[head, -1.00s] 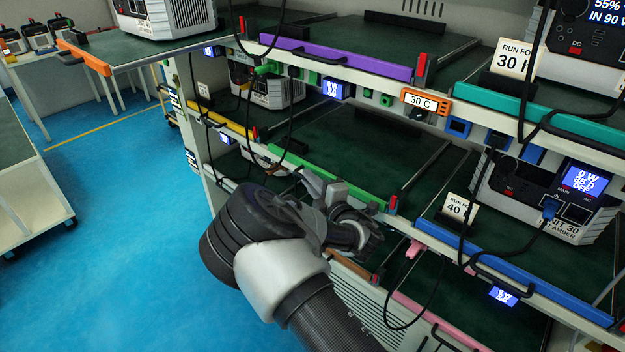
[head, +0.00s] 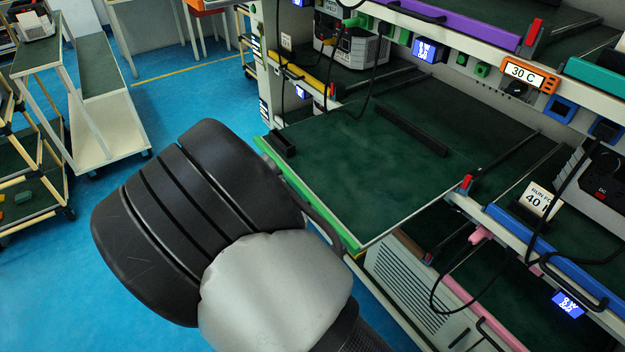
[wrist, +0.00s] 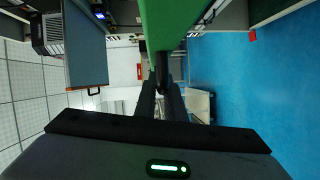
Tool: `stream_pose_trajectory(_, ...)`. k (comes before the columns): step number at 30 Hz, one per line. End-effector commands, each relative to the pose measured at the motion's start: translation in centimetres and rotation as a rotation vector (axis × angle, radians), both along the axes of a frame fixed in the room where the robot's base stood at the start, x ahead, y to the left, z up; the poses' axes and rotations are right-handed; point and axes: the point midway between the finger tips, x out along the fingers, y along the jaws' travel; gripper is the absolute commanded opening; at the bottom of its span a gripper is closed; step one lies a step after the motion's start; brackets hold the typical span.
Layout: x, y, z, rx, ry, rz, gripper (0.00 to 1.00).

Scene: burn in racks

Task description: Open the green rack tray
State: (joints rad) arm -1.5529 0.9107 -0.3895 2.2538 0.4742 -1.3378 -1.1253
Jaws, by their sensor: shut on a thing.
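The green rack tray (head: 365,165) sticks well out of the rack, its dark green deck bare apart from low black stops. Its green front edge (head: 300,190) faces left, and its black handle (head: 322,220) shows partly beside my arm. In the head view my wrist and forearm hide my gripper. In the wrist view my gripper (wrist: 163,90) is shut on the black handle, just below the green front edge (wrist: 165,25).
A purple-edged tray (head: 460,22) is on the shelf above, and a blue-edged tray (head: 545,250) is at the lower right. Black cables hang along the rack front. Open blue floor (head: 200,95) lies to the left, with a white cart (head: 100,130) beyond.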

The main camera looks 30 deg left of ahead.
Motion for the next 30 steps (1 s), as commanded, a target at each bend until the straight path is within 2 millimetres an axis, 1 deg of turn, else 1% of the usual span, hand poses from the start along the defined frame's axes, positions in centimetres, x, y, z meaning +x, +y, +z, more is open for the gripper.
stream_pose_trajectory(1, -1.3, 0.5, -0.2, -0.002, 0.004, 0.006, 0.00)
stream_pose_trajectory(3, -2.4, 1.0, -0.2, -0.001, 0.003, 0.005, 0.00)
stream_pose_trajectory(9, -4.4, 1.8, -0.2, -0.003, 0.002, 0.003, 0.00)
stream_pose_trajectory(13, -4.9, 2.0, -0.1, -0.003, 0.003, 0.001, 0.00)
stream_pose_trajectory(23, -5.1, 2.1, -0.2, -0.002, 0.004, 0.005, 0.00)
stream_pose_trajectory(24, -5.1, 2.1, -0.2, -0.002, 0.004, 0.005, 0.11)
stream_pose_trajectory(26, -5.1, 2.1, -0.2, -0.001, 0.003, 0.005, 0.21)
stream_pose_trajectory(27, -5.1, 2.1, -0.1, -0.001, 0.003, 0.005, 0.28)
stream_pose_trajectory(30, -5.0, 2.1, -0.1, -0.001, 0.003, 0.002, 0.28)
